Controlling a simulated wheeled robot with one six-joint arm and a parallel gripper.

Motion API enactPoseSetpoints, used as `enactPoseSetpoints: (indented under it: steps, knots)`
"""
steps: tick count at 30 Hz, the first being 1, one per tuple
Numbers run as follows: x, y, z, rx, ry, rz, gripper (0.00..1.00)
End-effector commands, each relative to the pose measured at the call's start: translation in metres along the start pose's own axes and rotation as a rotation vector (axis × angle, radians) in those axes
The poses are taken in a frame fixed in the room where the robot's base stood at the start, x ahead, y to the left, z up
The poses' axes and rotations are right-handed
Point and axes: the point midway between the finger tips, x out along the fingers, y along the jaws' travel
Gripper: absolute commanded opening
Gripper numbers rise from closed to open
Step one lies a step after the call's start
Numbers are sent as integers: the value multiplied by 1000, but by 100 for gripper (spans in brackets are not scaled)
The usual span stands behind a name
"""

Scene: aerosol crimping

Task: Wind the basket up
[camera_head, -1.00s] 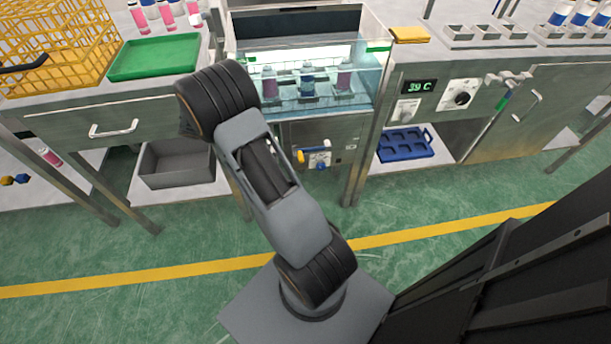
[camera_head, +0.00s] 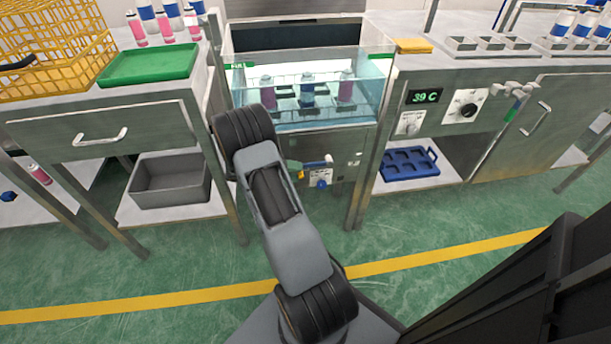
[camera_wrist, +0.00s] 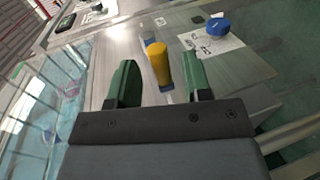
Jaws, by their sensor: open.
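The glass water bath (camera_head: 375,100) holds a wire basket with several cans (camera_head: 307,95) standing low in the water. On the bath's front panel is a crank with a yellow handle (camera_head: 300,172), beside a blue knob (camera_head: 320,183). In the wrist view, the yellow handle (camera_wrist: 157,62) stands ahead of my gripper (camera_wrist: 160,80), roughly in line with the gap between its green fingers. My gripper is open and empty. I cannot tell whether the handle reaches between the fingertips. The blue knob (camera_wrist: 217,27) is to the right. My arm hides the gripper in the head view.
A green tray (camera_head: 150,66) and yellow wire crate (camera_head: 55,50) are on the left bench. A grey bin (camera_head: 170,185) and a blue crate (camera_head: 408,163) sit on low shelves. A control panel (camera_head: 440,108) reads 39 C. Green floor lies in front.

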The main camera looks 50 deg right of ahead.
Motion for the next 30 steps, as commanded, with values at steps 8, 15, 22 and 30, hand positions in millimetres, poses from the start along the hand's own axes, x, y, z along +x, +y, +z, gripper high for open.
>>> enactPoseSetpoints:
  steps: [8,15,22,30]
  knots:
    - [33,-1,0,-1,-1,0,45]
    - [41,0,0,-1,0,-1,45]
    - [41,0,0,-1,0,-1,45]
    - [40,0,0,-1,0,-1,19]
